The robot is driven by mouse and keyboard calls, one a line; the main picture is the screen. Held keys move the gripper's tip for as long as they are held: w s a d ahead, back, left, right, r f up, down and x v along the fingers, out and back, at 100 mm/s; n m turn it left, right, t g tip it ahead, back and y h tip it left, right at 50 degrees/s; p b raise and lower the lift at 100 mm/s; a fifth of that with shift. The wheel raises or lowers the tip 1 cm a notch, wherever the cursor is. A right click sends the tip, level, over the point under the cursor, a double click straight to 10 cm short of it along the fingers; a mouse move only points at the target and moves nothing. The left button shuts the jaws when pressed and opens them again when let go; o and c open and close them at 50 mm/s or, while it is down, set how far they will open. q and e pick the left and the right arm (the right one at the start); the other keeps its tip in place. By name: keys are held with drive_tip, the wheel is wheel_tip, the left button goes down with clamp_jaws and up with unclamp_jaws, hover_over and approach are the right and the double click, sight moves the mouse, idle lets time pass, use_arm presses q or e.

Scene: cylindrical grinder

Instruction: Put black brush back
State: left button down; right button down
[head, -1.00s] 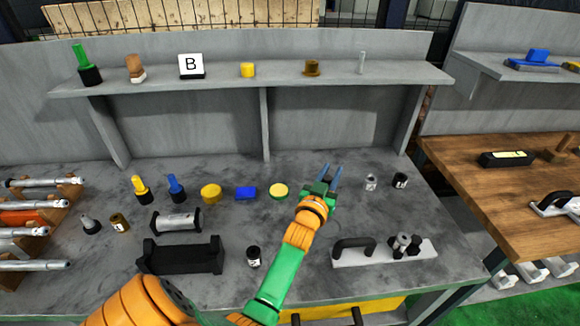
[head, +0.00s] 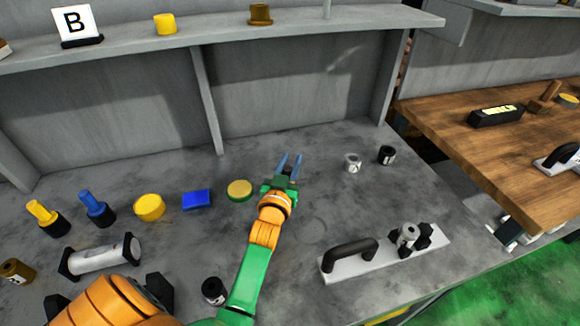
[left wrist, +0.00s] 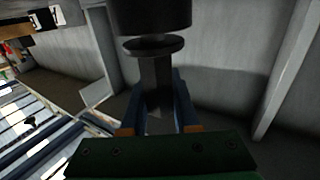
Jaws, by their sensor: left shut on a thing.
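My left gripper (head: 289,163) reaches over the grey bench in the head view, fingertips pointing towards the back wall. In the left wrist view its two blue fingers (left wrist: 155,105) are shut on the dark handle of the black brush (left wrist: 155,75). The brush's round collar and thick black cylindrical head lie beyond the fingers, and the head is cut off by the top edge. In the head view I cannot make the brush out between the fingers. My right gripper is not in view.
A yellow-handled brush (head: 45,217) and a blue-handled brush (head: 97,208) stand at the left. A yellow-green disc (head: 240,190) is beside my gripper. Small jars (head: 352,162) and a handled plate (head: 385,252) are to the right. A shelf (head: 230,27) overhangs the back.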

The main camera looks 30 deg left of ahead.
use_arm(q)
drive_tip(key=shift+f, duration=0.35)
drive_tip(key=c, duration=0.7)
unclamp_jaws()
drive_tip(key=shift+o, duration=0.2)
